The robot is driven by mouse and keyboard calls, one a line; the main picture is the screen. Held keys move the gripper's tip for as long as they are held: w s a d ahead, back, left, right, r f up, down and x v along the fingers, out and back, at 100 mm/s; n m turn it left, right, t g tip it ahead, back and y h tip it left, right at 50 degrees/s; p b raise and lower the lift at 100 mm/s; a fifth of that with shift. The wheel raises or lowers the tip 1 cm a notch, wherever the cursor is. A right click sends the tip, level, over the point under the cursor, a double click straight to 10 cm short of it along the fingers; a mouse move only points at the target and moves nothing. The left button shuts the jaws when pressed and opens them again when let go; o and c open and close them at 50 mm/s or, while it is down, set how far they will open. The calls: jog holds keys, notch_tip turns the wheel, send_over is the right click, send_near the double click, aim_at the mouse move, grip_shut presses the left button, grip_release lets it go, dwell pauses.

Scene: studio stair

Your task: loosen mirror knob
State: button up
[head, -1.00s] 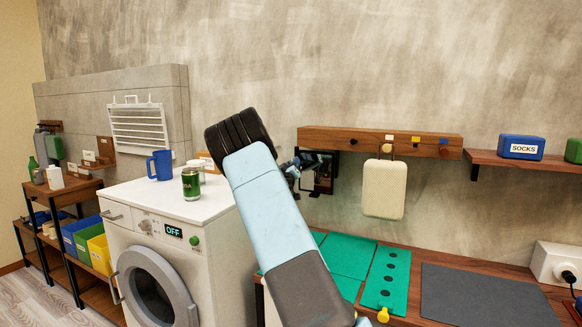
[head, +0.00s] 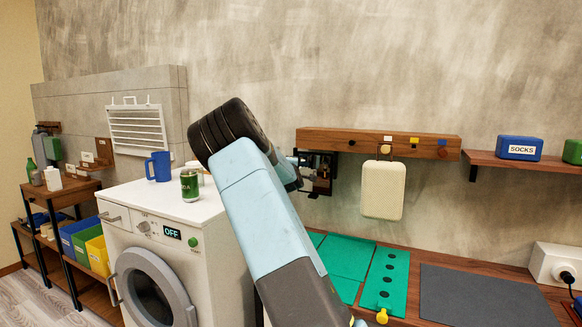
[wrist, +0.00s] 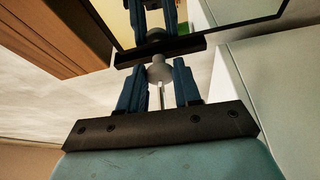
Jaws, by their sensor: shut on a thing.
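The dark-framed mirror (head: 320,172) hangs below the left end of the wooden wall rail, partly hidden behind my arm in the head view. In the wrist view the mirror (wrist: 205,18) fills the upper part and reflects blue fingers. A grey round knob (wrist: 160,71) with a pale stem sits just below a dark bar at the mirror. My gripper (wrist: 159,80) has its two blue fingers on either side of the knob and is shut on it. The exact finger contact is hard to see. In the head view my gripper is mostly hidden behind my arm.
A washing machine (head: 150,262) with a green can (head: 190,186) and a blue mug (head: 159,166) on top stands left of my arm. A cream pouch (head: 383,190) hangs from the rail (head: 350,141) right of the mirror. Green mats (head: 345,257) lie on the bench below.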

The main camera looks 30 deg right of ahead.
jog(key=shift+w+n+y, duration=0.1)
jog(key=shift+n+y, duration=0.2)
jog(key=shift+n, duration=0.5)
jog(key=shift+a+g, duration=0.1)
jog(key=shift+g, duration=0.2)
jog(key=o, duration=0.7)
jog(key=shift+f, duration=0.1)
jog(key=o, duration=0.4)
jog(key=shift+c, duration=0.2)
jog(key=v, duration=1.3)
jog(key=shift+s+a, duration=0.2)
jog(key=shift+s, duration=0.1)
